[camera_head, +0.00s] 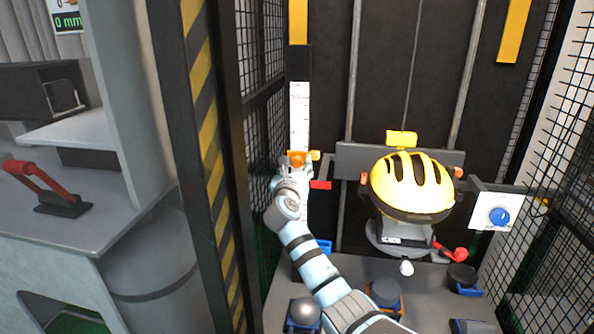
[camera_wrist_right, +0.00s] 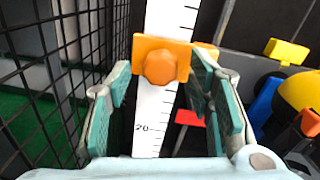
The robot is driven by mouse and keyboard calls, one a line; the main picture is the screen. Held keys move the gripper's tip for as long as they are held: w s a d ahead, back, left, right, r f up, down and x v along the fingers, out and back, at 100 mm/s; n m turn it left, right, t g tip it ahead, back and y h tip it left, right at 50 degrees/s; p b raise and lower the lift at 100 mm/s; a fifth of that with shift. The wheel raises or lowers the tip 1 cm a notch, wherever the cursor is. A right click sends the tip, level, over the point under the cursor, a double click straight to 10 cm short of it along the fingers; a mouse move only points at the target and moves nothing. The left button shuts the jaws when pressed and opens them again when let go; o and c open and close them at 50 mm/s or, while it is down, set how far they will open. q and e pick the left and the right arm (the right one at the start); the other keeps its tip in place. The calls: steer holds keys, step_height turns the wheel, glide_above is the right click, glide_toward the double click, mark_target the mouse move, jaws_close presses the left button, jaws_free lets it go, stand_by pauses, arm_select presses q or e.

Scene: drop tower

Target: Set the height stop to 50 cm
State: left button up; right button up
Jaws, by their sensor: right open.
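The height stop is an orange block with a round knob (camera_wrist_right: 160,68) on a white vertical scale (camera_wrist_right: 152,110). In the head view the stop (camera_head: 297,158) sits on the lower part of the scale (camera_head: 299,108). The mark "20" shows below the stop in the wrist view; the stop hides the marks behind it. My right gripper (camera_wrist_right: 160,75) is open, with one finger on each side of the stop; I cannot tell whether either finger touches it. In the head view the right gripper (camera_head: 294,172) covers the scale's lower end. My left gripper is not in view.
A yellow helmet (camera_head: 412,184) on a carriage stands right of the scale. A red pointer (camera_head: 320,185) is close beside my gripper. Black mesh (camera_wrist_right: 55,65) runs close on the left. A blue dial (camera_head: 499,216) and several round weights, one dark (camera_head: 385,291), are at right and below.

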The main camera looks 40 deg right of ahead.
steer(key=shift+w+d, duration=0.45)
steer(key=shift+d, duration=0.1)
steer(key=shift+c, duration=0.4)
jaws_close()
